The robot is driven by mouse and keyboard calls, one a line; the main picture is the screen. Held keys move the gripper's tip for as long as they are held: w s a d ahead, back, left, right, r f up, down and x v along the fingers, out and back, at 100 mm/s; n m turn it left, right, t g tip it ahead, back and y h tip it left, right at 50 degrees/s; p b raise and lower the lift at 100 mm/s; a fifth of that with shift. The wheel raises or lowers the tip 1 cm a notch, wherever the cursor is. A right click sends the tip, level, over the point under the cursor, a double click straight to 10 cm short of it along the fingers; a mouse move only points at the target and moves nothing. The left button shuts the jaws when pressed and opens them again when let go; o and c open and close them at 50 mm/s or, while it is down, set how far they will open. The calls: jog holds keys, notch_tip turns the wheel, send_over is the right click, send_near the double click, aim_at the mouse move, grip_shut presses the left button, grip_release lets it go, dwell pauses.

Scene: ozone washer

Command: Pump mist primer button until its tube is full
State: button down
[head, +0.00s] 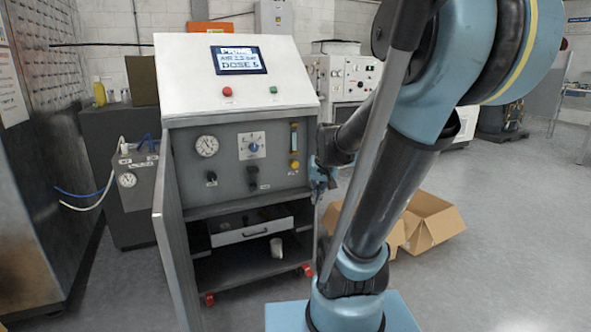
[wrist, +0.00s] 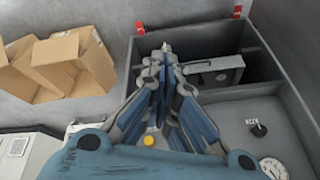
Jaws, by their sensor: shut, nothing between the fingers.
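The yellow mist primer button (head: 295,165) is on the right side of the grey washer front panel, below a narrow upright sight tube (head: 294,137). The tube shows yellow-green tones, but its fill level is too small to tell. My gripper (head: 318,190) is shut and empty, just right of the panel and slightly lower than the button. In the wrist view, my shut gripper (wrist: 163,52) points past the panel, and the yellow button (wrist: 149,140) shows beside the finger bases, apart from the fingertips. The tube is not visible there.
The washer's screen (head: 238,60) shows "PRIME" and "DOSE 5". The panel has a gauge (head: 207,146), a dial (head: 251,146) and black knobs. Below are an open compartment with a drawer (head: 252,231) and an open door (head: 174,240). Cardboard boxes (head: 432,221) lie on the floor at right.

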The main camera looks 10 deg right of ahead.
aim_at(294, 164)
jog(key=w+d+f+m+t, duration=0.1)
jog(key=w+f+t, duration=0.1)
jog(key=w, duration=1.4)
jog(key=w+d+f+m+t, duration=0.1)
jog(key=w+f, duration=0.4)
jog(key=w, duration=1.2)
jog(key=shift+w+m+t+y, duration=0.25)
jog(key=shift+m+t+y, duration=0.15)
jog(key=shift+m+t, duration=0.3)
jog(key=shift+w, duration=0.1)
jog(key=w+a, duration=0.2)
jog(key=w, duration=0.6)
jog(key=shift+a, duration=0.4)
